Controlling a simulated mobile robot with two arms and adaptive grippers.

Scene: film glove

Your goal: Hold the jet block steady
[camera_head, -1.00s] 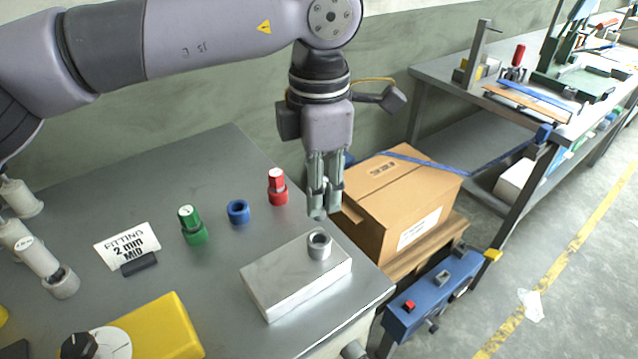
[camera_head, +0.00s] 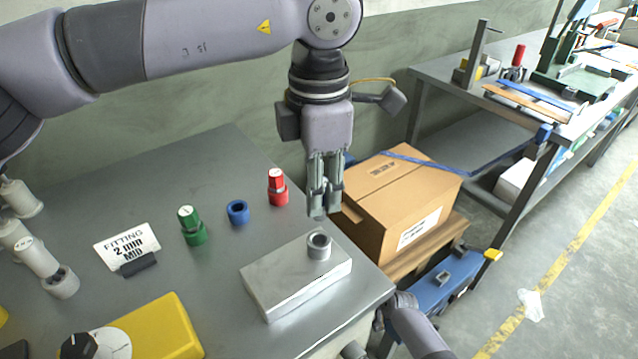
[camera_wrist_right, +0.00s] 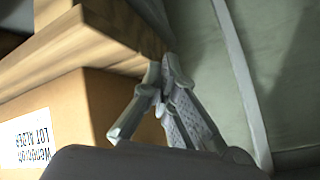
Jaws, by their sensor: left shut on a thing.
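The jet block (camera_head: 290,284) is a flat silver metal block near the table's right front edge. A short grey hollow fitting (camera_head: 319,246) stands upright on its far right part. My left gripper (camera_head: 318,212) points straight down just behind and above the block, apart from it. Its fingers are shut on a small pale thing, mostly hidden between them. My right gripper (camera_wrist_right: 162,78) shows in the right wrist view with its fingertips together, close to wood and cardboard. In the head view only my right arm shows, at the bottom right; its gripper is not identifiable there.
Green (camera_head: 192,226), blue (camera_head: 238,212) and red (camera_head: 277,188) fittings stand behind the block. A sign (camera_head: 127,246) and a yellow timer-like box (camera_head: 160,335) are at left. A cardboard box (camera_head: 400,200) and a partly covered blue case (camera_head: 445,284) lie right of the table.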

